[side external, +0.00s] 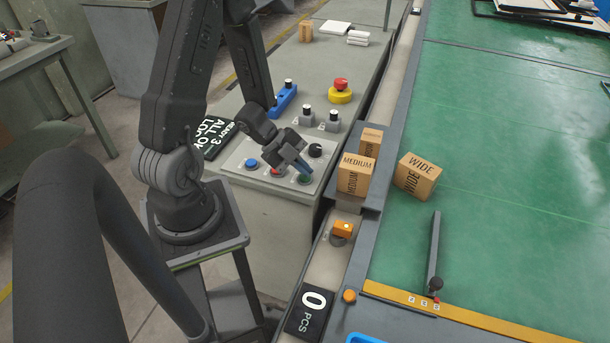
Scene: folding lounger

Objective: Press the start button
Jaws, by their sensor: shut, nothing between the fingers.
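A grey control panel (237,160) sits on the bench beside my arm. It carries a blue button (251,163), a red button (276,172), a black knob (315,149) and a green button (304,179). I cannot read the labels, so I cannot tell by text which is the start button. My gripper (303,171) is shut and empty and points down at the green button. Its tips are right at or just above the green cap and hide part of it. I cannot tell whether they touch or press it.
A yellow and red emergency stop (340,91) and small switches (307,117) stand behind the panel. MEDIUM boxes (355,176) stand close to its right, and a WIDE box (417,175) lies on the green table (500,220). A black display (311,311) reads 0 PCS.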

